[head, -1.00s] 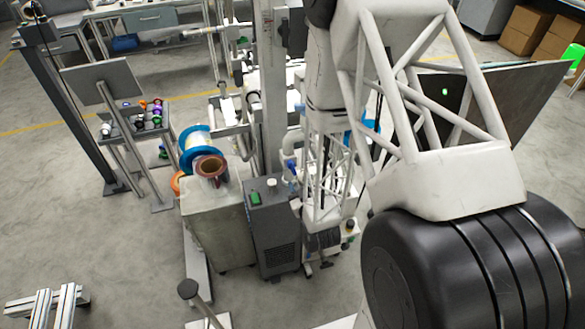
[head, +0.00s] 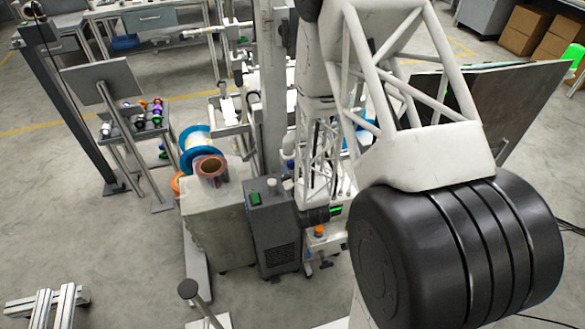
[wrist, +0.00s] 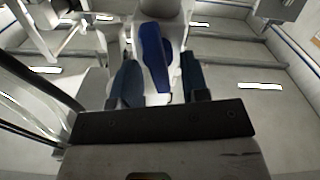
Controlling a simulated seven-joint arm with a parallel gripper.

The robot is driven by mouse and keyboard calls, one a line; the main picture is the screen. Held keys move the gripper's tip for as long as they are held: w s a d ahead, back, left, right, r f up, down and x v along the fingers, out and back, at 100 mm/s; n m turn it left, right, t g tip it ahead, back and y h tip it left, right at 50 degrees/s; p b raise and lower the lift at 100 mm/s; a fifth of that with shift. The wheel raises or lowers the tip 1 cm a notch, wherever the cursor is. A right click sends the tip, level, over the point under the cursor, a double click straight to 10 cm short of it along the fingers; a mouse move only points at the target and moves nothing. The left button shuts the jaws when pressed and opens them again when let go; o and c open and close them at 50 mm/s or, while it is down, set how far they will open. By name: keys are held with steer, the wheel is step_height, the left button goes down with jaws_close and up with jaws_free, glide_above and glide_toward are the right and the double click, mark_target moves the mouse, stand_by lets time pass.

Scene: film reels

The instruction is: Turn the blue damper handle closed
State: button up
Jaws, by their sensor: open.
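In the wrist view a bright blue handle (wrist: 153,52) stands out lengthwise from a pale, rounded fitting (wrist: 160,8). I take it to be the damper handle. My gripper (wrist: 159,62) is open, with one dark blue finger on each side of the handle. The handle's lower end reaches between the fingers, closer to the left one. I cannot tell whether either finger touches it. In the head view my arm's lattice links cover the gripper and most of the handle's area.
In the head view a dark grey cabinet (head: 279,238) with a green switch stands beside a pale cabinet (head: 222,225). A copper-coloured reel (head: 211,170) and a blue-rimmed reel (head: 196,148) sit there. A grey upright post (head: 273,95) rises behind. Floor at the lower left is mostly open.

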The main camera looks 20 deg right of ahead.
steer(key=shift+c, duration=0.3)
steer(key=c, duration=0.6)
steer(key=shift+n, duration=0.4)
steer(key=n, duration=0.2)
steer(key=shift+a+n, duration=0.15)
steer(key=shift+n, duration=0.15)
steer(key=shift+a+f+n, duration=0.1)
steer(key=shift+f+n, duration=0.1)
steer(key=shift+n, duration=1.75)
steer(key=shift+a+f+n, duration=0.1)
steer(key=shift+f+n, duration=0.05)
steer(key=shift+n, duration=1.75)
steer(key=shift+a+f+n, duration=0.1)
steer(key=shift+f+n, duration=0.1)
steer(key=shift+n, duration=1.75)
steer(key=shift+d, duration=0.1)
